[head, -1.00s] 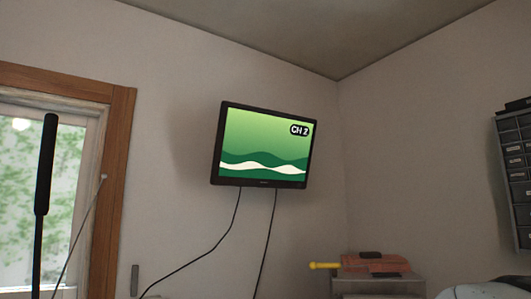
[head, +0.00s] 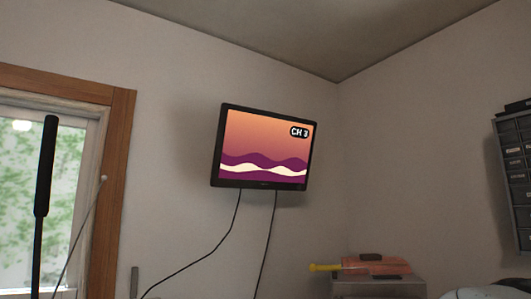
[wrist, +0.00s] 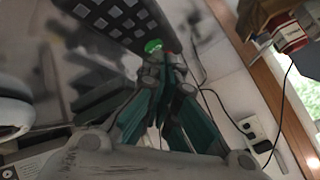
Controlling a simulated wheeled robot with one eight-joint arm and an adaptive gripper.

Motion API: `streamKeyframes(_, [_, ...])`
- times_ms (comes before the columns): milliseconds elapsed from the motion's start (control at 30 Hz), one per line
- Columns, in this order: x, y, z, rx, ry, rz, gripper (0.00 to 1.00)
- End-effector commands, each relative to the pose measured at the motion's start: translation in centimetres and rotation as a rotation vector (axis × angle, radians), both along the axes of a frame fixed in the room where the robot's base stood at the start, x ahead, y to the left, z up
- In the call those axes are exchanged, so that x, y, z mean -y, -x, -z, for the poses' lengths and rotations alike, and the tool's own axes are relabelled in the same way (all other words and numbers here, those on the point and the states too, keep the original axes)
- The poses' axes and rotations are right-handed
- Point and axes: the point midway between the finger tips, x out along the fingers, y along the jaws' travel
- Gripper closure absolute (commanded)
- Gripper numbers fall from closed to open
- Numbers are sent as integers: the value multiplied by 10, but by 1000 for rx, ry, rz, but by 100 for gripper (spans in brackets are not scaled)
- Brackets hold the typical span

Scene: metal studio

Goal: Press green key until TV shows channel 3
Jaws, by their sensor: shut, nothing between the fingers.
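The TV (head: 264,147) hangs on the wall in the head view. Its screen shows an orange and purple wave picture with a small label that reads CH 3. In the wrist view a dark remote (wrist: 112,22) with rows of grey keys is at the top. Its green key (wrist: 153,46) looks bright at the remote's near end. My gripper (wrist: 160,62) is shut and empty, with its fingertips right at the green key. I cannot tell whether they touch it. The head view does not show my gripper or the remote.
A window with a wooden frame (head: 112,190) is at the left of the head view. Two cables hang below the TV. A dark drawer cabinet (head: 515,165) is on the right wall. A wall socket (wrist: 248,128) and cables show at the right in the wrist view.

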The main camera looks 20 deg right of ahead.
Motion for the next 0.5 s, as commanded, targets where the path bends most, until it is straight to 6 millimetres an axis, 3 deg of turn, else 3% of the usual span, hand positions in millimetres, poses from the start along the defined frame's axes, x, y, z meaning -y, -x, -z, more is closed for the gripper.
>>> streamKeyframes(200, [0,0,-10,0,0,0,100])
streamKeyframes(500, [0,0,-10,0,0,0,100])
